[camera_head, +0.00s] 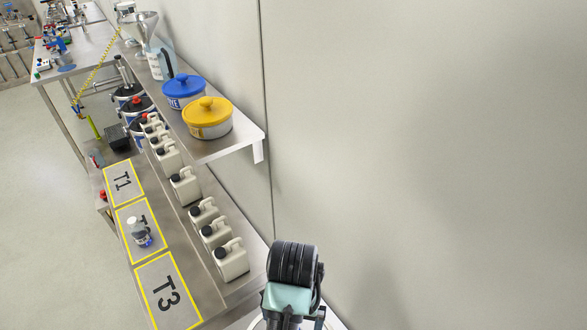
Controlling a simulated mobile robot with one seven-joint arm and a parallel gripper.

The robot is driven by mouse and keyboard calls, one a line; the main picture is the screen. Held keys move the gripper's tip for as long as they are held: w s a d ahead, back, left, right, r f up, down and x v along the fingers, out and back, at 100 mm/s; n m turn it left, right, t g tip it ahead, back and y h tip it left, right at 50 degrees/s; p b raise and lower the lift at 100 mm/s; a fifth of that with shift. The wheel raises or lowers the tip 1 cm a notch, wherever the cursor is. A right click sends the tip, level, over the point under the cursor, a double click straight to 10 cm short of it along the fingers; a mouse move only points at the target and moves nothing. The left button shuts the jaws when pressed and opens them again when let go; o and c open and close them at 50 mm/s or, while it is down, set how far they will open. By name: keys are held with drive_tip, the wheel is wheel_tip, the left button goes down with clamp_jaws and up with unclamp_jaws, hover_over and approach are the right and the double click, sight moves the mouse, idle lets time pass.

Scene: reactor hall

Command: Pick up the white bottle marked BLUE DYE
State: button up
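A small bottle (139,232) with a pale top and a dark bluish lower part stands in the yellow-framed T2 area of the bench. Its label is too small to read. Several off-white jugs with black caps stand in a row along the wall side of the bench; the nearest jug (232,261) is at the lower right of the row. No BLUE DYE marking is legible on any of them. Part of my arm shows at the bottom centre, right of the bench, but no gripper fingers are visible.
The T1 area (108,191) and T3 area (185,312) look empty. A wall shelf (236,146) overhangs the far bench, carrying a blue-lidded pot (184,93), a yellow-lidded pot (207,120) and a funnel (141,24). A bare wall (430,130) fills the right.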

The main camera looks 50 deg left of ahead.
wheel_tip(320, 180, down, 4)
drive_tip(key=shift+r, duration=0.1)
drive_tip(key=shift+s+f+p, duration=0.15)
drive_tip(key=shift+f+p, duration=0.4)
drive_tip(key=shift+f, duration=0.85)
drive_tip(key=shift+s+f+p, duration=0.1)
drive_tip(key=shift+f+p, duration=0.45)
drive_tip(key=shift+f, duration=0.8)
drive_tip(key=c, duration=1.5)
